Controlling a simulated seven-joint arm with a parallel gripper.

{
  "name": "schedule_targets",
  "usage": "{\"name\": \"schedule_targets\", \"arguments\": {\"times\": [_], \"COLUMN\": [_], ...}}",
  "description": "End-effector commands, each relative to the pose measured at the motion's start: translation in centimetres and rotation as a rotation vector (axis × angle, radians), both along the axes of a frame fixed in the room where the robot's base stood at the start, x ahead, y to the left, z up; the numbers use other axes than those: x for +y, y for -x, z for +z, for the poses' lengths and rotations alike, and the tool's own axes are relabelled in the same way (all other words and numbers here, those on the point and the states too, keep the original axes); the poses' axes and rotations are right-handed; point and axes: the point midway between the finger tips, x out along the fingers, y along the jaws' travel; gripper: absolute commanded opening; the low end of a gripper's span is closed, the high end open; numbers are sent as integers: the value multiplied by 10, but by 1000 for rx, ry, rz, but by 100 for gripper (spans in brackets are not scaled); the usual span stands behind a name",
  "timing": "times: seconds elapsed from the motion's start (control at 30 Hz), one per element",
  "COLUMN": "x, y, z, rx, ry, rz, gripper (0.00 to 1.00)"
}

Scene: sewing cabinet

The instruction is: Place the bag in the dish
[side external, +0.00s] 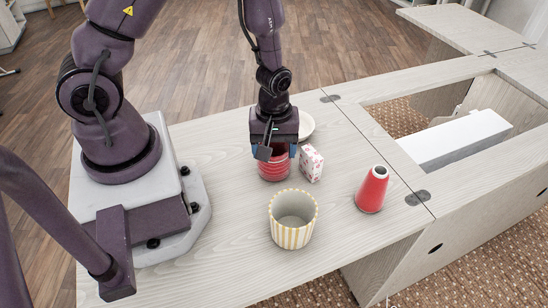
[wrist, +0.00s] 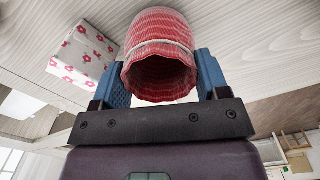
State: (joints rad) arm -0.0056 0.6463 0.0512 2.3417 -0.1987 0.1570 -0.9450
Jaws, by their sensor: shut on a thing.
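My gripper (side external: 275,152) is shut on a red ribbed cup (side external: 273,171) with a pale stripe. In the wrist view the cup (wrist: 160,35) sits between the two blue fingers, its scalloped dark opening facing the camera. In the side view it is upright, at or just above the tabletop; I cannot tell which. A boxy white packet with pink-red flowers (side external: 312,163), possibly the bag, stands just right of the cup. The packet also shows in the wrist view (wrist: 83,54), at upper left. A white dish (side external: 306,128) is behind my gripper, partly hidden by it.
A yellow-and-white striped tub (side external: 293,220), open at the top, stands in front. A red thread cone (side external: 371,189) stands to the right near the hinged seam. Beyond the seam is the cabinet's opening with a white machine (side external: 455,140) in it. The front-left tabletop (side external: 215,245) is clear.

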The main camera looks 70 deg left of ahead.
Motion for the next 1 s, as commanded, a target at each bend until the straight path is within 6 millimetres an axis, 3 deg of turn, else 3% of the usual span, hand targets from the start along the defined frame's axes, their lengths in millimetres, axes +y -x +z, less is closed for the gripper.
{"name": "schedule_targets", "arguments": {"times": [0.17,0.37,0.83,1.0], "x": [0,0,1,29], "y": [0,-1,-2,6], "z": [2,19,93,125], "rx": [-1,-4,-5,-7], "ry": [-1,-1,0,1], "rz": [0,-2,1,114], "gripper": [41,41,41,41]}}
